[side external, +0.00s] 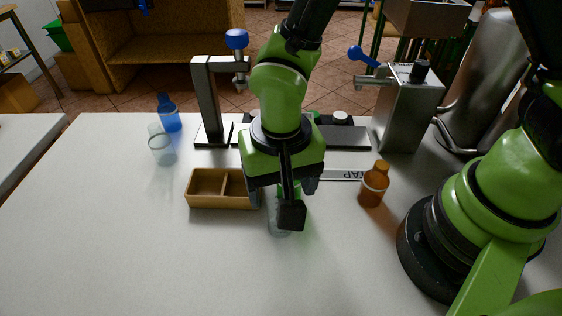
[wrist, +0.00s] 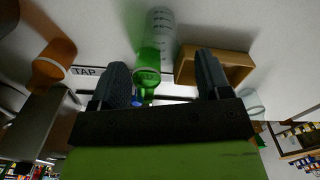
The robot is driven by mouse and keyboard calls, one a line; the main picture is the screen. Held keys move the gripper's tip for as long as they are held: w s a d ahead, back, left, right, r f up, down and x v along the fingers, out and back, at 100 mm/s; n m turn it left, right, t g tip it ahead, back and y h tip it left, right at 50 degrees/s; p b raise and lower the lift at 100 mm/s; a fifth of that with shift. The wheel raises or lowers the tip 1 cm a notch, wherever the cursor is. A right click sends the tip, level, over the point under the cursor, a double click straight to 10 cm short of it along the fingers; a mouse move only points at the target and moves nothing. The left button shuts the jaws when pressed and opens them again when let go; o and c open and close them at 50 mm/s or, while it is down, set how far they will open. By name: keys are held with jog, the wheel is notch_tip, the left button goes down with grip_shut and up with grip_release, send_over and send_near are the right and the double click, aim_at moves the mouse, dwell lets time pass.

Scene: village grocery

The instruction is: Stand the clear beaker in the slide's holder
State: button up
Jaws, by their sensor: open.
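A clear beaker (side external: 280,226) stands on the table under my gripper, mostly hidden by the wrist; white markings show on it in the wrist view (wrist: 160,18). A green bottle (side external: 291,188) is right beside it; its round mouth shows in the wrist view (wrist: 146,77). My gripper (side external: 283,191) points down over them; in the wrist view its fingers are spread (wrist: 164,75), with the green neck between them. I cannot tell whether they touch it. A pale strip (side external: 340,174) marked TAP runs behind; no holder can be made out, and my arm covers part of the strip.
A two-part wooden box (side external: 210,202) sits just left of my gripper. An amber bottle (side external: 374,184) stands at right. Another clear vessel (side external: 161,150) and a blue bottle (side external: 169,112) stand back left. A press (side external: 207,102) and metal tap unit (side external: 408,112) stand behind. The front left is free.

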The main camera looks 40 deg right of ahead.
jog(key=shift+r, duration=2.4)
jog(key=s+d+r+t+y, duration=0.1)
jog(key=s+d+r+t, duration=0.2)
jog(key=d+r, duration=0.4)
jog(key=s+d+r+n+t+y, duration=0.1)
jog(key=s+d+r+t, duration=0.2)
jog(key=d+r, duration=0.3)
notch_tip(320, 180, up, 4)
jog(key=shift+s+d+r+t, duration=0.1)
jog(key=shift+s+d+t, duration=0.3)
jog(key=shift+s, duration=0.5)
jog(key=shift+o, duration=0.3)
jog(key=shift+s+d, duration=0.1)
jog(key=shift+s, duration=0.25)
